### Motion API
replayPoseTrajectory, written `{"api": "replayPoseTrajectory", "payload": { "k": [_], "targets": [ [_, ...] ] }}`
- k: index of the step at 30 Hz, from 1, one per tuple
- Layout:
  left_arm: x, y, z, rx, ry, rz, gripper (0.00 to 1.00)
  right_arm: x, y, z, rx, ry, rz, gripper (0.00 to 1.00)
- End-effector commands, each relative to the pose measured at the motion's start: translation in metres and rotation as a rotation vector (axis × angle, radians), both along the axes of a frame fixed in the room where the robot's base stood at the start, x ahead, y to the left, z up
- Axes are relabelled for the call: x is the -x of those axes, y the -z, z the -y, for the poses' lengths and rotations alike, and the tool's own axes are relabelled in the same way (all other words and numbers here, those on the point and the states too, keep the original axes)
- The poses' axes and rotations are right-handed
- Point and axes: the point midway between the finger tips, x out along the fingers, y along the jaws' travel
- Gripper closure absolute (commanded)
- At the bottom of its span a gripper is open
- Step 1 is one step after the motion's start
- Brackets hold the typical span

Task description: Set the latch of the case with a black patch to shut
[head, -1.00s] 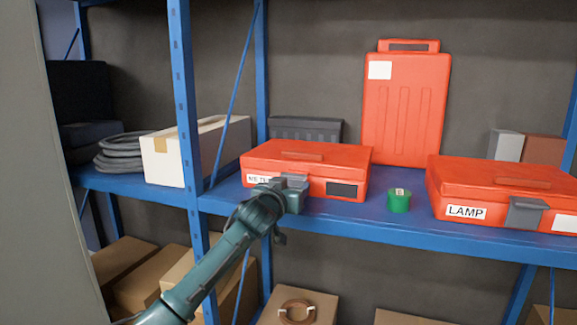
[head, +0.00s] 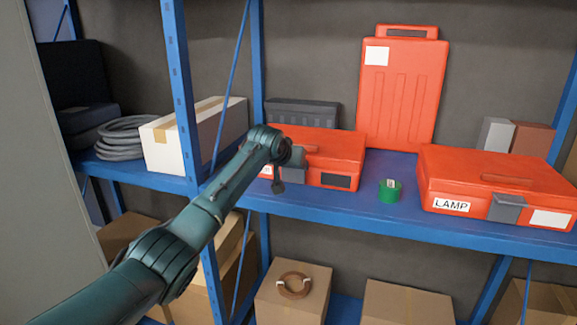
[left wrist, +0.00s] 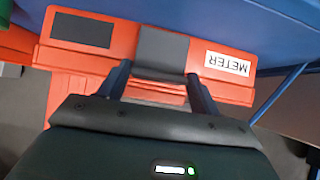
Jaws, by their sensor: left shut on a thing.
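The red case with a black patch (head: 336,180) lies flat on the blue shelf. In the left wrist view its front face carries the black patch (left wrist: 82,30), a METER label (left wrist: 227,63) and a grey latch (left wrist: 163,48) between them. The latch (head: 293,176) is partly hidden by my arm in the head view. My left gripper (left wrist: 158,78) reaches over the lid's front edge, one finger at each side of the latch's lid-side end, shut on it. Whether the latch is fully seated I cannot tell. My right gripper is not in view.
A red LAMP case (head: 490,183) with its own grey latch lies to the right. A tall red case (head: 403,90) stands behind. A white box (head: 180,150) and a blue post (head: 181,90) are to the left.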

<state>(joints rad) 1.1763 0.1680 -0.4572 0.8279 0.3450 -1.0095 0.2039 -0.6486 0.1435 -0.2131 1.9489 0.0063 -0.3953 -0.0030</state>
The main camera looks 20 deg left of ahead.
Motion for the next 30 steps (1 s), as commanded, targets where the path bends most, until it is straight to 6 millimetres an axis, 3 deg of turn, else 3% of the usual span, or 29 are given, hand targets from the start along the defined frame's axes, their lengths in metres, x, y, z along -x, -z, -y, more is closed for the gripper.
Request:
{"api": "replayPoseTrajectory", "payload": {
  "k": [20, 21, 28, 30],
  "targets": [
    [-0.0032, -0.0006, 0.0008, -0.002, 0.000, -0.053, 0.59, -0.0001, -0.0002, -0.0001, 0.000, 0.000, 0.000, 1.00],
    [-0.0033, -0.0005, 0.0008, -0.002, 0.000, -0.052, 0.35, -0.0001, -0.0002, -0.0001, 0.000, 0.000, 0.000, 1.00],
    [-0.0034, -0.0009, 0.0005, -0.002, 0.000, -0.051, 0.16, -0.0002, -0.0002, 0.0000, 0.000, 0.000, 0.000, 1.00],
    [-0.0034, -0.0010, 0.0004, -0.002, 0.000, -0.051, 0.15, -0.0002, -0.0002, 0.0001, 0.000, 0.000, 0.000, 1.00]
  ]
}}
